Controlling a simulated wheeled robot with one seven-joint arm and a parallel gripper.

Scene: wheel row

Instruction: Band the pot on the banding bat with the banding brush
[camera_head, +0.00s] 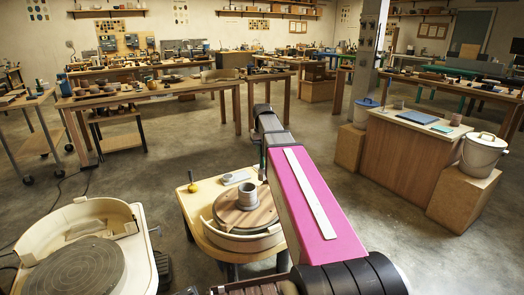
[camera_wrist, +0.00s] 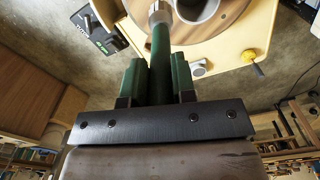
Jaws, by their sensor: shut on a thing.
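My gripper (camera_wrist: 159,66) is shut on the green handle of the banding brush (camera_wrist: 160,48), between its two green fingers. The brush's metal ferrule points to the top edge of the wrist view, where its tip is cut off. The pot (camera_head: 247,194), a small grey cylinder, stands upright on the round wooden banding bat (camera_head: 232,212) on the wheel. In the wrist view, part of the pot (camera_wrist: 207,10) and the bat (camera_wrist: 238,12) show just right of the ferrule. I cannot tell whether the bristles touch the pot. My arm hides the bat's right side in the head view.
The wheel's cream table (camera_head: 196,205) carries a yellow-knobbed lever (camera_head: 193,187) and a small grey item (camera_head: 236,178). Another wheel (camera_head: 75,270) stands at the lower left. A wooden cabinet (camera_head: 405,160) and lidded bucket (camera_head: 484,157) stand right. Open floor lies behind the wheel.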

